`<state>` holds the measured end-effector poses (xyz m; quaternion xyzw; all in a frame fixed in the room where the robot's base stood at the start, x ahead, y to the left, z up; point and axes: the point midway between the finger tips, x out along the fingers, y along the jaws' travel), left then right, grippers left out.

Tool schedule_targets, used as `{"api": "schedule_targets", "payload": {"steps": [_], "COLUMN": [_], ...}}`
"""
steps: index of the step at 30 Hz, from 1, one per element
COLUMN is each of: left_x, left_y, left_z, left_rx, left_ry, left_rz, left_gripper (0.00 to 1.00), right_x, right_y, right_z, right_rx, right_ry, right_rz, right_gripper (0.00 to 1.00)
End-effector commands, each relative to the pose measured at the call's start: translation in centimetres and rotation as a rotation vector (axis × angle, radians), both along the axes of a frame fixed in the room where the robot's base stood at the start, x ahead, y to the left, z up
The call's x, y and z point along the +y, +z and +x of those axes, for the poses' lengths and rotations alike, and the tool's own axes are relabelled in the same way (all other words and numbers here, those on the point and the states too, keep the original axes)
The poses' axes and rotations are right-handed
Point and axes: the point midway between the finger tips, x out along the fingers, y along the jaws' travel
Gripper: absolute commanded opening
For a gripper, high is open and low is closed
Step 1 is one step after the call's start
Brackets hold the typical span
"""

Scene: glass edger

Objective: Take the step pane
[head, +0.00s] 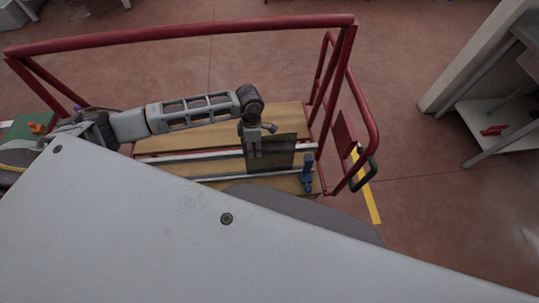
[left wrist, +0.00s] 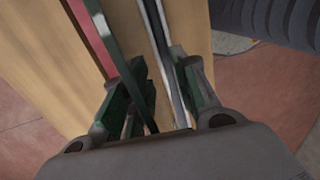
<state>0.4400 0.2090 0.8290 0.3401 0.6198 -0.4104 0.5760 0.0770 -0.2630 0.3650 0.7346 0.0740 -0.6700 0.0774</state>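The dark, see-through step pane (head: 278,153) stands upright on the wooden bed of the red cart, by the pale rails. My left gripper (head: 252,149) is over the pane's left part in the head view. In the left wrist view the pane shows edge-on as a dark green strip (left wrist: 112,38). It runs down between the two fingers of my left gripper (left wrist: 162,95), nearer the left finger. The fingers are apart, with a clear gap on the right finger's side. The pane's lower edge is hard to see. My right gripper is not in view.
The red cart (head: 180,34) has a tall rail behind the pane and an end frame to its right. A blue clamp-like part (head: 306,173) stands right of the pane. A pale shelf unit (head: 490,107) stands at the right. A large grey panel hides the near side.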

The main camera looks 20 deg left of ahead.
Motion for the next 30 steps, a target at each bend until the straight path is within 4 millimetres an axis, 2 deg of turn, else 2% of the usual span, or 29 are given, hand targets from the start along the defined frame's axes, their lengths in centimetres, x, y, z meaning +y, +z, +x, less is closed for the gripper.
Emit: {"api": "schedule_targets", "payload": {"steps": [5,12,30], "left_x": [0.01,0.02,-0.02], "left_y": [0.02,0.02,0.13], "left_z": [0.0,0.0,0.1], "left_rx": [0.0,0.0,-0.003], "left_ry": [0.0,0.0,0.0], "left_rz": [0.0,0.0,-0.001], "left_gripper": [0.29,0.0,0.0], "right_x": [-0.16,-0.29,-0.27], "right_y": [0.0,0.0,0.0], "right_z": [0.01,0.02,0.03], "right_rx": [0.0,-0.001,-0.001], "right_ry": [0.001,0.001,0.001], "right_rz": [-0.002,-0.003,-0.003], "right_gripper": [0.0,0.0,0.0]}}
